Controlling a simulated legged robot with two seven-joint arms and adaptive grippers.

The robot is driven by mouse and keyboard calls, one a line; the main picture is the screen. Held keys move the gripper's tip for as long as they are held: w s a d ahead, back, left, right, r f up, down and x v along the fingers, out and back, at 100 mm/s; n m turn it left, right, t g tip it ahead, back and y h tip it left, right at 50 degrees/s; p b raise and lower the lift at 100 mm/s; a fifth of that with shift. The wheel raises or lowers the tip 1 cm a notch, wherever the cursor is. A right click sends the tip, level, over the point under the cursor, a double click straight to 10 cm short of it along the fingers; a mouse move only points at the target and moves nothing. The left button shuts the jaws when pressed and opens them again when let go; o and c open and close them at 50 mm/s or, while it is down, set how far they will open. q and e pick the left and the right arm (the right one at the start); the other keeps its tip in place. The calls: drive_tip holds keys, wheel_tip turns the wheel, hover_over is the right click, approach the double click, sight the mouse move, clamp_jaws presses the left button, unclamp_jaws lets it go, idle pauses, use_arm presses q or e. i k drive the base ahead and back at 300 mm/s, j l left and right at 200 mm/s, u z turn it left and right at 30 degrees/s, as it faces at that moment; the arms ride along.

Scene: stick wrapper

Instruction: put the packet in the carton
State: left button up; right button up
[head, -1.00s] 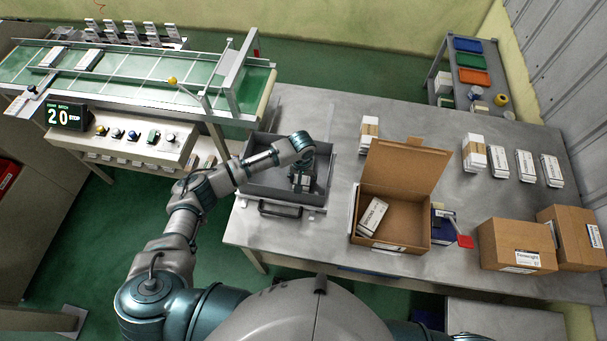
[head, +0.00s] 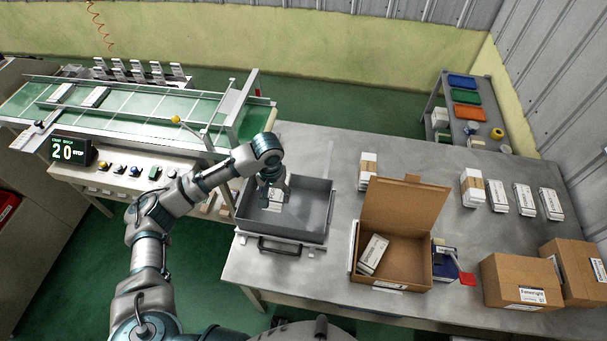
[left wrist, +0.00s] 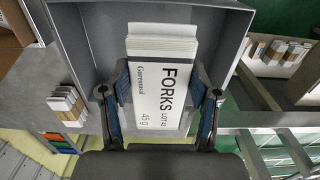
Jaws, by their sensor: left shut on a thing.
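My right gripper is not in view.
Two closed cartons (head: 521,279) stand at the right front. Several white packet stacks (head: 498,196) stand at the back right. The conveyor (head: 130,108) is at the left. Table between tray and carton is clear.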

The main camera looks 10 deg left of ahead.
sight(404, 262)
drive_tip(key=k+l, duration=0.2)
drive_tip(key=l+z, duration=0.1)
drive_tip(key=z, duration=0.25)
drive_tip(key=l+z, duration=0.15)
drive_tip(key=z, duration=0.25)
drive_tip(key=l+z, duration=0.1)
drive_tip(key=z, duration=0.25)
